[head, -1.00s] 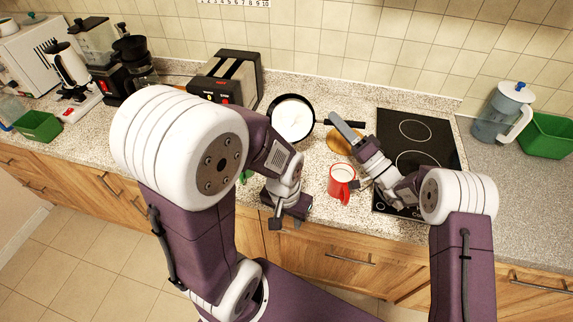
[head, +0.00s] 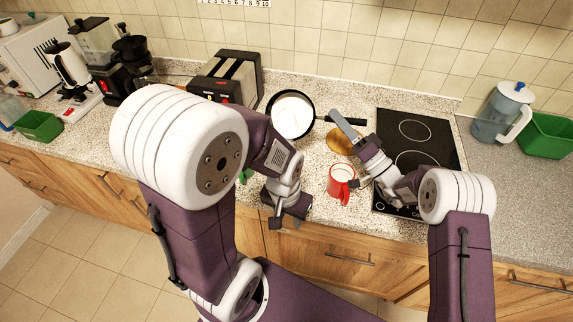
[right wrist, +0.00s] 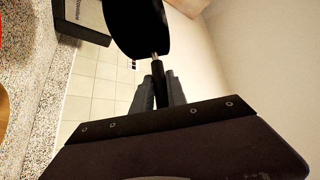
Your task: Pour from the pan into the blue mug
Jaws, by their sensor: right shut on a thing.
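The dark pan (head: 272,104), with white contents, is at the middle back of the counter in the head view. My right gripper (head: 347,124) is shut on its handle (head: 327,119); the pan's dark body also shows in the right wrist view (right wrist: 135,25), beyond the fingers (right wrist: 161,92). The pan appears held above the counter. I see no blue mug; my left arm hides part of the counter.
A toaster (head: 225,77) stands left of the pan. A round yellow-brown item (head: 341,141) lies under my right gripper. A black hob (head: 416,130) is to the right, with a jug (head: 499,115) and green bin (head: 547,137) beyond. A small green item (head: 245,176) is partly hidden by my left arm.

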